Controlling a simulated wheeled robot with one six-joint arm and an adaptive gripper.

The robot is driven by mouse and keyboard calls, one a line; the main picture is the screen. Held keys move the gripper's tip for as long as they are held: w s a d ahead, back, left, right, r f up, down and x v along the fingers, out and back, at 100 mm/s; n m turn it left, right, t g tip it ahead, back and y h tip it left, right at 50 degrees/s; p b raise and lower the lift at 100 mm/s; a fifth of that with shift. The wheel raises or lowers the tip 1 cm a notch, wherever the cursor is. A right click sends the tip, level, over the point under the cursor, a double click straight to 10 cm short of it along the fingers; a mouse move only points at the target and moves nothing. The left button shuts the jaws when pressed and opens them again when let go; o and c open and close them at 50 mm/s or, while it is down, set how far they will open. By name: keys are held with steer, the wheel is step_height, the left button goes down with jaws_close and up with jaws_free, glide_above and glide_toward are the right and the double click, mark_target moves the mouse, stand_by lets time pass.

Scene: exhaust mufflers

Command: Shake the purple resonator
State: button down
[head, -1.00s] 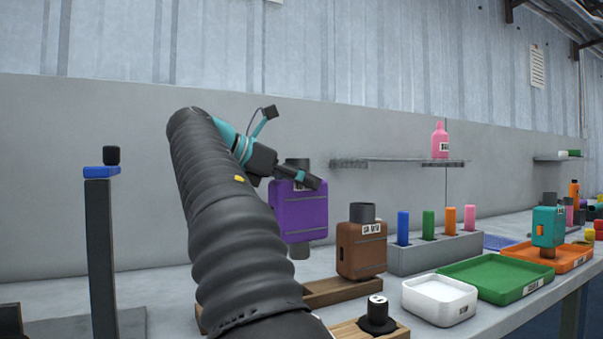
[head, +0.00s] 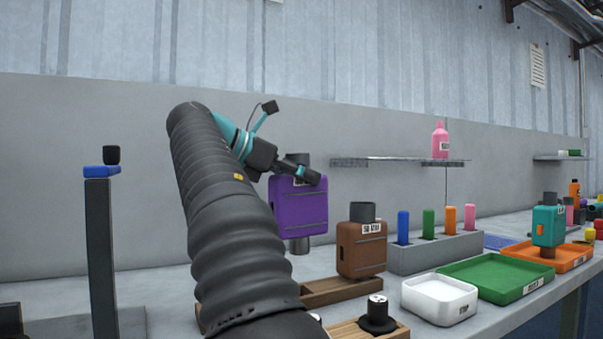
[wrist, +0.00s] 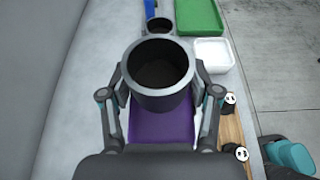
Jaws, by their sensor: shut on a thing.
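The purple resonator (head: 300,208) is a boxy purple body with a dark pipe stub at its top and another at its bottom. My gripper (head: 306,174) is shut on it near its top and holds it upright, in the air above the bench. In the wrist view the two fingers of my gripper (wrist: 160,97) close on both sides of the dark round top pipe (wrist: 160,70), with the purple body (wrist: 161,124) below. The far side of the resonator is hidden.
A brown resonator (head: 361,245) stands on a wooden rack (head: 335,290) just right of the purple one. A white tray (head: 440,300), a green tray (head: 497,280) and an orange tray (head: 575,257) lie further right. A blue-topped post (head: 100,240) stands left.

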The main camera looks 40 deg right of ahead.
step_height(320, 180, up, 2)
steer(key=shift+r, duration=0.1)
steer(key=shift+f, duration=1.5)
